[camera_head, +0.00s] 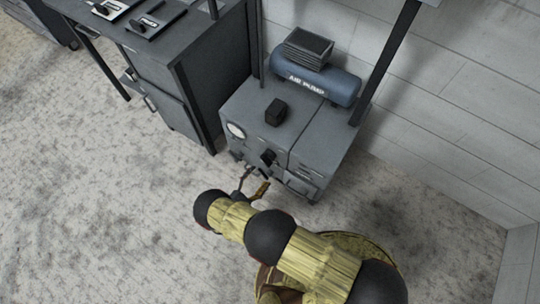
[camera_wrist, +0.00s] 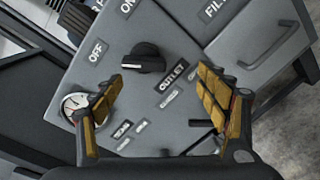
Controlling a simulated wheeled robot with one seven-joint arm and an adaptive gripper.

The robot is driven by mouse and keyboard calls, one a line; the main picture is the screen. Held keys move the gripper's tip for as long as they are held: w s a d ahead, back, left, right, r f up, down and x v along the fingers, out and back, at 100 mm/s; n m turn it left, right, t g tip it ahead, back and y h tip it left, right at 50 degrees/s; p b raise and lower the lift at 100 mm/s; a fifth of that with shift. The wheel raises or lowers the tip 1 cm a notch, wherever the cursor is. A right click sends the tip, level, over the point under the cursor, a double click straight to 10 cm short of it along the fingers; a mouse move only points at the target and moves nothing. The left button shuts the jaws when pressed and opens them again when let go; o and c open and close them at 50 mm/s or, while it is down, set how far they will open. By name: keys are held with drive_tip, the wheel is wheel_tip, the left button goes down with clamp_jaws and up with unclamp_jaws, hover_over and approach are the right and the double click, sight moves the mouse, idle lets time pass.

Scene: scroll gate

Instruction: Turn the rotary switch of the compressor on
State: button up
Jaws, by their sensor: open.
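The compressor (camera_head: 265,130) is a grey cabinet with a blue tank marked AIR PUMP (camera_head: 318,82) on top, against the wall. The switch also shows in the head view (camera_head: 268,157). My gripper (camera_wrist: 165,105) is open and empty, its yellow-padded fingers spread in front of the panel. The switch lies ahead of the gap between the fingertips, apparently apart from them. In the head view my gripper (camera_head: 254,188) is just in front of the cabinet.
A round gauge (camera_wrist: 75,103) sits on the panel near the left finger. An OUTLET label (camera_wrist: 172,77) lies below the switch. A dark workbench (camera_head: 205,60) stands left of the compressor. A dark post (camera_head: 385,60) rises at its right. The floor in front is clear.

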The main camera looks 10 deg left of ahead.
sight(264, 163)
drive_tip(key=shift+m+t+y, duration=0.3)
drive_tip(key=shift+m+t, duration=0.1)
drive_tip(key=shift+m, duration=0.1)
drive_tip(key=x, duration=0.2)
drive_tip(key=r+b+x, duration=0.1)
drive_tip(key=x, duration=0.2)
drive_tip(key=a+x, duration=0.1)
drive_tip(key=x, duration=0.2)
drive_tip(key=shift+w+r, duration=0.2)
drive_tip(key=shift+r, duration=0.05)
drive_tip(key=c, duration=1.1)
drive_tip(key=shift+c, duration=0.3)
